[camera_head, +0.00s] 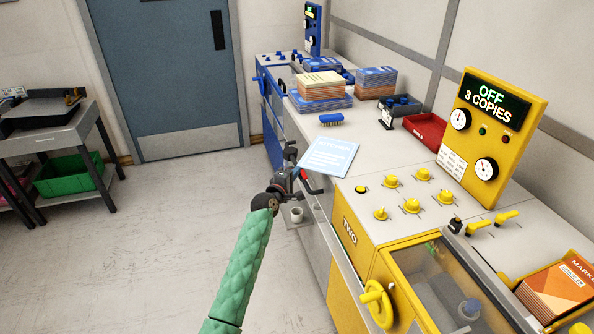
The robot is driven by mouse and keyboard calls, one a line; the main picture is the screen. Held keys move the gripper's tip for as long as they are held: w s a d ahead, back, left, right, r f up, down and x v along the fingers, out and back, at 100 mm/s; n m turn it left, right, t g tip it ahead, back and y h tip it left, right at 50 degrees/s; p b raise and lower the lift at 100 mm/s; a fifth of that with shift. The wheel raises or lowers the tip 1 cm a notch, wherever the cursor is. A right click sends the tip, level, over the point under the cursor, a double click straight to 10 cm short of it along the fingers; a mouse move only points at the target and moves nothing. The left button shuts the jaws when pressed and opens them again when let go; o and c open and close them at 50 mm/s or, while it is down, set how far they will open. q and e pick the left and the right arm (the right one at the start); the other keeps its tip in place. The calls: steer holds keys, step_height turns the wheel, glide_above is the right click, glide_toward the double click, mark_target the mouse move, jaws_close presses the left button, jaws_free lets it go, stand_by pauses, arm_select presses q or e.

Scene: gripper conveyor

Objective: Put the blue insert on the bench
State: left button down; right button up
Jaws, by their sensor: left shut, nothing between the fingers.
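The blue insert (330,157) is a light-blue printed sheet. It lies flat on the pale bench top (290,125), between the yellow machine and the stacks behind, with its left corner near the front edge. My left gripper (308,182), on the green-sleeved arm, is at the front edge of the bench, just left of and nearer than the insert. It is shut and empty, and the insert lies apart from its fingers. My right gripper is out of view.
The yellow machine (350,236), with knobs and an "OFF 3 COPIES" panel (490,110), fills the right. A blue brush (331,119), paper stacks (321,90) and a red tray (424,133) stand behind the insert. A cup (296,214) is below the gripper. Open floor lies left.

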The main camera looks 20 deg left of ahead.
mark_target(315, 169)
arm_select(q)
steer(key=shift+w+d, duration=0.25)
steer(key=shift+d, duration=0.05)
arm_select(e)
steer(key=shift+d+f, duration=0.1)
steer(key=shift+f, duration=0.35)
arm_select(q)
steer(key=shift+d, duration=0.1)
steer(key=shift+w+d, duration=0.2)
steer(key=w+d, duration=0.2)
steer(key=d, duration=0.1)
steer(key=w+d, duration=0.1)
steer(key=d, duration=0.1)
steer(key=shift+w+f, duration=0.1)
steer(key=shift+w, duration=0.05)
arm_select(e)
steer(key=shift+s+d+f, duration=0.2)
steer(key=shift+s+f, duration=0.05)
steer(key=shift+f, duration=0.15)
arm_select(q)
steer(key=shift+a, duration=0.1)
